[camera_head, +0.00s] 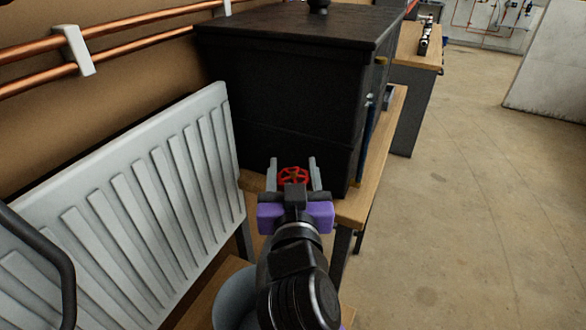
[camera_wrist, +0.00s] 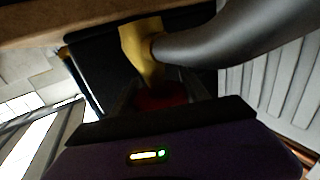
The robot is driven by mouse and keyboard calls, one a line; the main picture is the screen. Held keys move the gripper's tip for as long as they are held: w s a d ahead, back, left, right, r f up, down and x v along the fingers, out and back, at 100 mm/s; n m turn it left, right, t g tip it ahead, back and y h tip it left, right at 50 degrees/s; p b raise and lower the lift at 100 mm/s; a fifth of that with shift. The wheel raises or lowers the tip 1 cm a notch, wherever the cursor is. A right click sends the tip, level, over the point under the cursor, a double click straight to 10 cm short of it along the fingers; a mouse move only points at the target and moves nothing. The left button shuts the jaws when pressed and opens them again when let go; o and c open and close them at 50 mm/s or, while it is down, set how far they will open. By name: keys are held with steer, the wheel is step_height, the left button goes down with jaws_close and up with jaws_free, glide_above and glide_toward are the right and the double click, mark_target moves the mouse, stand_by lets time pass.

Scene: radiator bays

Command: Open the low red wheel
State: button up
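The red wheel (camera_head: 293,178) shows in the head view between the two fingers of my gripper (camera_head: 293,168), low by the end of the white radiator and in front of the black cabinet. The fingers stand apart, one on each side of the wheel. I cannot tell whether they touch its rim. In the wrist view the wheel (camera_wrist: 162,98) is a dark red, blurred shape just past the purple gripper body, partly hidden by it. A brass fitting (camera_wrist: 143,55) with a grey pipe (camera_wrist: 215,40) lies behind it.
The white radiator (camera_head: 130,205) is close on the left, with copper pipes (camera_head: 120,35) on the wall above. The black cabinet (camera_head: 290,90) stands on a wooden bench (camera_head: 355,208) just ahead. A grey bucket (camera_head: 237,295) is beside my arm. The floor on the right is clear.

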mark_target(279, 174)
steer(key=c, duration=0.5)
steer(key=shift+o, duration=0.2)
